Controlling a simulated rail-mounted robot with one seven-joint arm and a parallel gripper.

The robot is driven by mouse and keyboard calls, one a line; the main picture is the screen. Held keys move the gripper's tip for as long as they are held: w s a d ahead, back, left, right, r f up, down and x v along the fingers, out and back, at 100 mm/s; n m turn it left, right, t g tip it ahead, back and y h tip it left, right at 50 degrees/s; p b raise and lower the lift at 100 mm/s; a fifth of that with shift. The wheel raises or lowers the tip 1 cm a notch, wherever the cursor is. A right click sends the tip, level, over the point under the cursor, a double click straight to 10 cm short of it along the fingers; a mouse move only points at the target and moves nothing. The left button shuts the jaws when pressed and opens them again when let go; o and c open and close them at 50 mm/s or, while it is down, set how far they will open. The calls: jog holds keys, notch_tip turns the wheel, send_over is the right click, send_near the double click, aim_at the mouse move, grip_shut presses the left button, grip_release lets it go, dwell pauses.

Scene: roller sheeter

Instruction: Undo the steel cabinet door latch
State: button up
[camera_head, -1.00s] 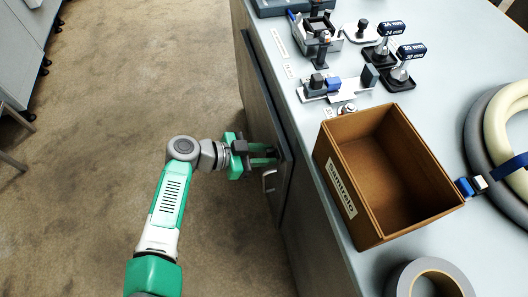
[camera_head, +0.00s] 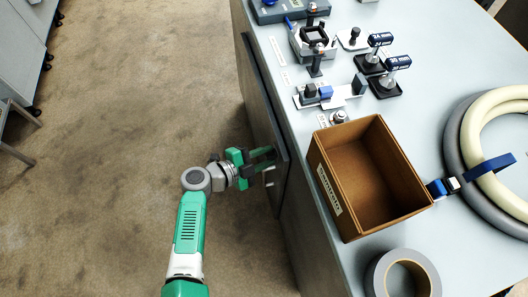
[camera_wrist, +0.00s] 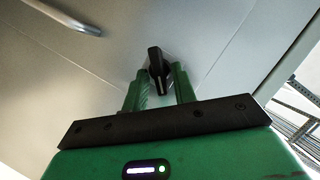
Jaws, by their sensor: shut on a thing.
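The steel cabinet door (camera_head: 262,90) is on the side of the workbench, facing the aisle. Its latch, a black knob (camera_wrist: 156,62), shows in the wrist view on the pale door face. My gripper (camera_head: 267,158) reaches the door from the left in the head view. In the wrist view its two green fingers (camera_wrist: 160,82) stand on either side of the knob, and it is shut on it. A metal bar handle (camera_head: 269,178) is just below the gripper; it also shows at the top left of the wrist view (camera_wrist: 68,17). The fingers hide the knob in the head view.
On the benchtop stand a brown open box (camera_head: 335,200), a grey tape roll (camera_head: 376,276), a coiled hose (camera_head: 462,130) and several small fixtures. The floor (camera_head: 120,170) left of the bench is clear. A stool or frame (camera_head: 20,140) is at the far left.

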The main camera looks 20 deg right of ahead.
jog(key=m+h+b, duration=0.1)
jog(key=m, duration=0.1)
jog(key=m+t+b, duration=0.1)
jog(key=m+b, duration=0.1)
jog(key=f+m+t+h+b, duration=0.1)
jog(key=m+b, duration=0.1)
jog(key=shift+s+m+h, duration=0.15)
jog(key=shift+m+h, duration=0.15)
jog(key=shift+r, duration=0.1)
dwell(0.5)
jog(key=o, duration=0.7)
jog(key=shift+c, duration=0.2)
